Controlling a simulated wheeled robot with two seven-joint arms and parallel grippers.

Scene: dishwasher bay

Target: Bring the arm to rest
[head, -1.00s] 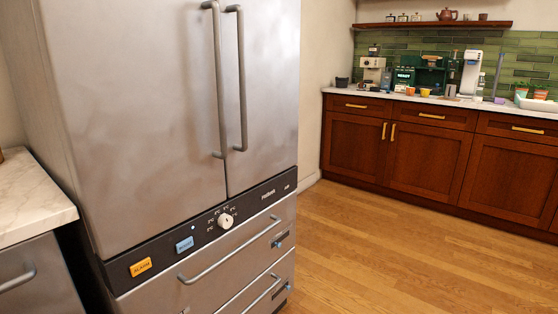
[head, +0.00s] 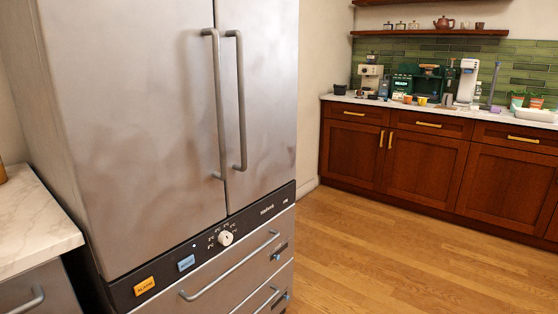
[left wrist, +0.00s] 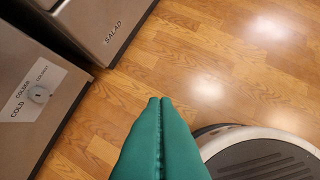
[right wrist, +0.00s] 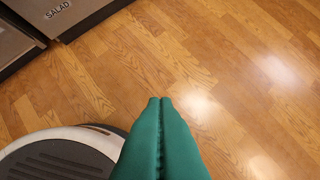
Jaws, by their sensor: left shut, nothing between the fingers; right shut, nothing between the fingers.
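My left gripper (left wrist: 160,102) shows in the left wrist view as two green fingers pressed together, with nothing between them. It points down over the wooden floor, beside my round base. My right gripper (right wrist: 160,101) shows in the right wrist view, also with its green fingers together and empty over the floor. Neither gripper touches anything that I can see. Neither arm shows in the head view.
A large steel fridge (head: 130,110) with shut doors and drawers stands close on the left. A marble counter (head: 35,220) is beside it. A wooden cabinet run (head: 420,165) with coffee machines on top stands at the back right. The wooden floor (head: 400,260) between is clear.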

